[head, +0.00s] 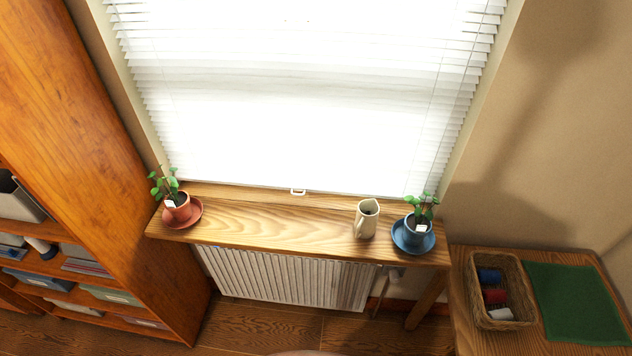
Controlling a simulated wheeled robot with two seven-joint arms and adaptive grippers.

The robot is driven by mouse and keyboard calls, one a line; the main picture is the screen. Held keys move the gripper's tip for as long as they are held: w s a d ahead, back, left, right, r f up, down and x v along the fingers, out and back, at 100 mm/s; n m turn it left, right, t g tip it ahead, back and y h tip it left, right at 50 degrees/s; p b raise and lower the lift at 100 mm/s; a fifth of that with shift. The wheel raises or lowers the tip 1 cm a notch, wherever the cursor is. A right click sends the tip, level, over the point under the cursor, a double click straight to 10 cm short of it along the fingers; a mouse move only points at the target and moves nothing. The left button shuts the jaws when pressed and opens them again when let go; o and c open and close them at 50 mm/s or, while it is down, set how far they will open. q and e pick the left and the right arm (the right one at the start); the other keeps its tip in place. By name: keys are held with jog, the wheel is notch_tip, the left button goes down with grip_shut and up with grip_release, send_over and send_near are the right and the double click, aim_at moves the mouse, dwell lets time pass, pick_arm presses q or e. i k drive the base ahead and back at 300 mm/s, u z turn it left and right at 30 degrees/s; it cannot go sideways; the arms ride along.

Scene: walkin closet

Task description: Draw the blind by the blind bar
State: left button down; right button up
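The white slatted blind (300,100) covers the window in the head view and hangs down to just above the wooden sill shelf. Its bottom edge, where the bar lies, is washed out by bright light. A small pale handle-like loop (298,192) shows at the middle of that bottom edge. Thin cords run down near both sides of the blind. Neither of my grippers is in view.
On the sill shelf (270,222) stand a potted plant on a red saucer (192,216), a cream pitcher (366,220) and a potted plant on a blue saucer (404,240). A radiator (285,278) is below. A bookcase (75,120) stands left; a side table with a basket (522,322) stands right.

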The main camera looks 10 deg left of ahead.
aim_at(317, 176)
jog(key=u, duration=0.25)
jog(key=i, duration=1)
jog(key=u, duration=0.6)
